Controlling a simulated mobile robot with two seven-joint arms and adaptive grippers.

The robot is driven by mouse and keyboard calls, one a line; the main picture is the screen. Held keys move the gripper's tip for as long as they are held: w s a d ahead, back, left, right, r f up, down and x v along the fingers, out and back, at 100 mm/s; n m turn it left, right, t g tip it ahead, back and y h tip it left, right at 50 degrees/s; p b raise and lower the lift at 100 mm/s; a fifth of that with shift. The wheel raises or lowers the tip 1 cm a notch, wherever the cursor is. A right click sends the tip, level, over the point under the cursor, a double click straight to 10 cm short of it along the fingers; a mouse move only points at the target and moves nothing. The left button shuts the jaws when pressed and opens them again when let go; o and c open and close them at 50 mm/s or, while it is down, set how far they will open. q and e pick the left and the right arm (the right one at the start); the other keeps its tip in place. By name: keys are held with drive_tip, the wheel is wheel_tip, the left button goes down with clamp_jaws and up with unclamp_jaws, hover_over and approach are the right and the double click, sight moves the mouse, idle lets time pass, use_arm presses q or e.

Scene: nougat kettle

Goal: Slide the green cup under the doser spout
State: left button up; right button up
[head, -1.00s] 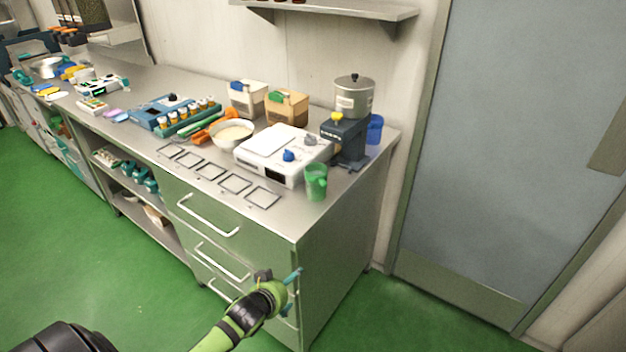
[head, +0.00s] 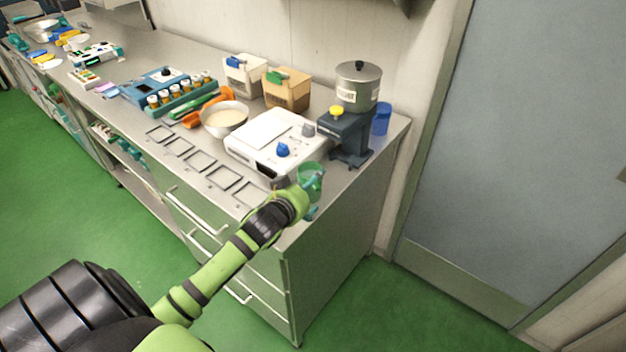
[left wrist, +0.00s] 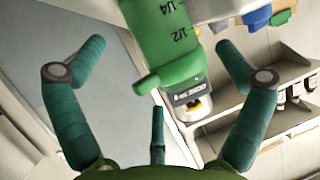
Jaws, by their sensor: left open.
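The green cup (head: 312,176) stands on the counter near its front right corner, partly hidden by my left gripper (head: 309,197). In the left wrist view the cup (left wrist: 172,35) shows measuring marks and its handle, and lies ahead between the spread teal fingers of my gripper (left wrist: 160,50). The fingers are open; I cannot tell whether any touches the cup. The doser (head: 345,128), dark blue with a yellow button and a lidded metal hopper (head: 358,84) on top, stands behind the cup, to its right. Its spout is not clearly visible. My right gripper is not in view.
A white hotplate-like device (head: 262,140) with a blue knob stands left of the cup. A blue cup (head: 381,119) is behind the doser. A steel bowl (head: 224,118) and two boxes stand farther left. Bare counter lies in front of the doser.

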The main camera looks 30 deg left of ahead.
use_arm(q)
drive_tip(key=shift+w+a+f, duration=0.1)
drive_tip(key=shift+w+f, duration=0.05)
drive_tip(key=shift+w, duration=0.5)
drive_tip(key=shift+x, duration=1.2)
drive_tip(key=shift+w+f, duration=0.3)
drive_tip(key=shift+w, duration=0.1)
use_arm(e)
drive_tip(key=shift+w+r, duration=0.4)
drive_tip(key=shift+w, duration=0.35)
use_arm(q)
drive_tip(key=c, duration=1.1)
drive_tip(key=shift+c, duration=0.6)
drive_tip(key=shift+w+f, duration=0.1)
drive_tip(key=shift+w, duration=0.8)
drive_tip(key=shift+w+a+b, duration=0.1)
drive_tip(key=shift+w+b, duration=0.6)
drive_tip(key=shift+w, duration=0.85)
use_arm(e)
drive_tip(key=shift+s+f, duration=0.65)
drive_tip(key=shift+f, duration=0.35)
